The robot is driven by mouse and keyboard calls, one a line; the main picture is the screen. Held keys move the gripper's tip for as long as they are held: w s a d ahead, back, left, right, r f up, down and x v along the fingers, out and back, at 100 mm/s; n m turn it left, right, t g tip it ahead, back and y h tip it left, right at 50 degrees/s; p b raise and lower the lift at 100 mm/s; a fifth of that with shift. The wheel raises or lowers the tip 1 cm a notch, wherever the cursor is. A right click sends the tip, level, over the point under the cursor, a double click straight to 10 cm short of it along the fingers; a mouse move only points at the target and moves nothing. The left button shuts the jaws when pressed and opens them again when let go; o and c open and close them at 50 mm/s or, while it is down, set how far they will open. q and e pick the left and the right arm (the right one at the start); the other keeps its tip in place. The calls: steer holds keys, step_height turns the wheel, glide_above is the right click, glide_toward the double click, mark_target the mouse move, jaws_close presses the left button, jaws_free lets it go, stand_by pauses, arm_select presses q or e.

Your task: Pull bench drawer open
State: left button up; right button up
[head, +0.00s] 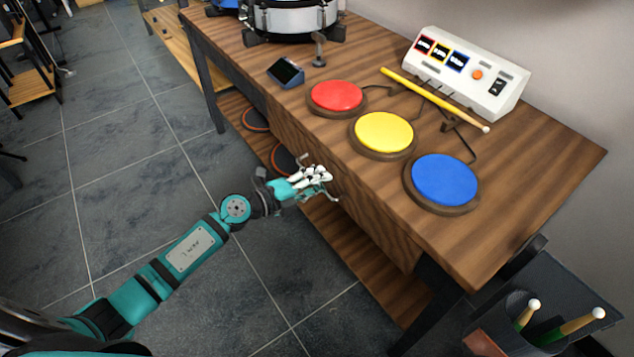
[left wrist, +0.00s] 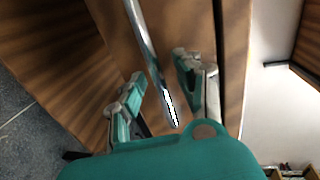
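The bench drawer's wooden front (head: 375,228) is on the near side of the wooden bench (head: 545,180), and it looks flush with the bench. Its shiny metal bar handle (left wrist: 152,50) shows in the left wrist view, running between my fingers. My left gripper (head: 316,180) is at the drawer front and hides most of the handle in the head view. In the left wrist view the fingers of my left gripper (left wrist: 160,80) stand apart on either side of the bar, with gaps visible. My right gripper is not in view.
Red (head: 337,95), yellow (head: 384,132) and blue (head: 444,180) pads lie on the bench top by a white control box (head: 467,72) and a yellow drumstick (head: 430,97). A snare drum (head: 292,18) stands at the back. Grey tiled floor (head: 130,170) is free at left.

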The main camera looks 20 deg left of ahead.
arm_select(q)
jaws_close()
stand_by(0.6)
